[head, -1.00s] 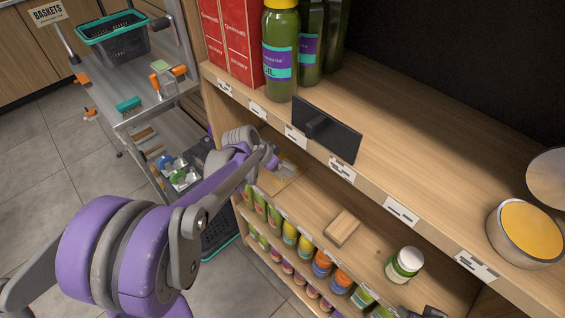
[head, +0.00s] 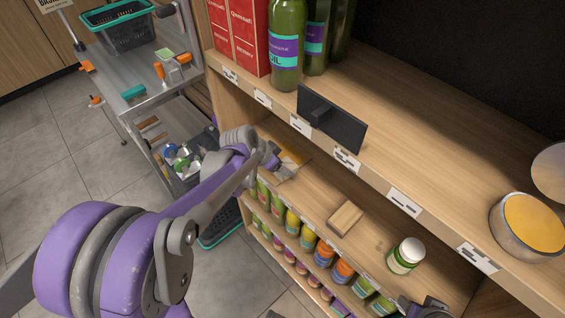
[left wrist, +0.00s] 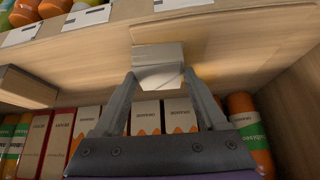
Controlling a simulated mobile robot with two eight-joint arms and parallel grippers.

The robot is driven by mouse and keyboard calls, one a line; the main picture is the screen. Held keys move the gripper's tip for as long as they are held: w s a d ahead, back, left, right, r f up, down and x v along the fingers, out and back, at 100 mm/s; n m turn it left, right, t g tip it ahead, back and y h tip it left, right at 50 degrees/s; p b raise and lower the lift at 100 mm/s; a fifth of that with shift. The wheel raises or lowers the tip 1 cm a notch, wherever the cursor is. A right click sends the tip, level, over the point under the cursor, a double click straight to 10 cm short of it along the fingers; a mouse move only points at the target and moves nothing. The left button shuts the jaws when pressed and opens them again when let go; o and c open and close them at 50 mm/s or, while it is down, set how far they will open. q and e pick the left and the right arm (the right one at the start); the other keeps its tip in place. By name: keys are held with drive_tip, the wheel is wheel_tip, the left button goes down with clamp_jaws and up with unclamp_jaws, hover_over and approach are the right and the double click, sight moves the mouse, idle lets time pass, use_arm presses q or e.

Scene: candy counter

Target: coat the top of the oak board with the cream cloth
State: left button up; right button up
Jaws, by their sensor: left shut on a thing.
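My left gripper (head: 277,165) reaches into the lower shelf, over the oak board (head: 296,157). The board is a flat tan piece with an amber-toned patch, partly hidden by the gripper. In the left wrist view the fingers (left wrist: 160,82) are shut on a pale, folded piece, the cream cloth (left wrist: 160,77). The cloth is at or just above the tan board surface (left wrist: 225,50); I cannot tell whether it touches. A dark piece at the bottom edge of the head view looks like part of my right gripper (head: 426,306); its jaws are not clear.
An open tin of orange-yellow paste (head: 532,224) stands on the upper shelf. A wooden block (head: 346,218) and a white-capped jar (head: 405,255) stand on the lower shelf. A dark panel (head: 332,119) is at the upper shelf edge. Oil bottles (head: 287,45) stand behind.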

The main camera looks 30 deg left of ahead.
use_arm(q)
drive_tip(key=shift+w+a, duration=0.75)
drive_tip(key=shift+w, duration=1.1)
drive_tip(key=shift+w+a, duration=0.75)
drive_tip(key=shift+w, duration=1.1)
drive_tip(key=shift+w+a, duration=0.75)
drive_tip(key=shift+w, duration=1.1)
drive_tip(key=shift+s+d+r, duration=0.1)
drive_tip(key=shift+s+d, duration=0.1)
drive_tip(key=shift+s, duration=0.3)
drive_tip(key=shift+s+d, duration=0.2)
drive_tip(key=shift+s, duration=0.25)
drive_tip(key=shift+s+d+f, duration=0.1)
drive_tip(key=shift+s+d, duration=0.2)
drive_tip(key=shift+s, duration=0.4)
drive_tip(key=shift+s+d+f, duration=0.1)
drive_tip(key=shift+s+d, duration=0.15)
drive_tip(key=shift+s, duration=0.45)
drive_tip(key=shift+s+d+f, duration=0.1)
drive_tip(key=shift+s+d, duration=0.2)
drive_tip(key=shift+s, duration=0.4)
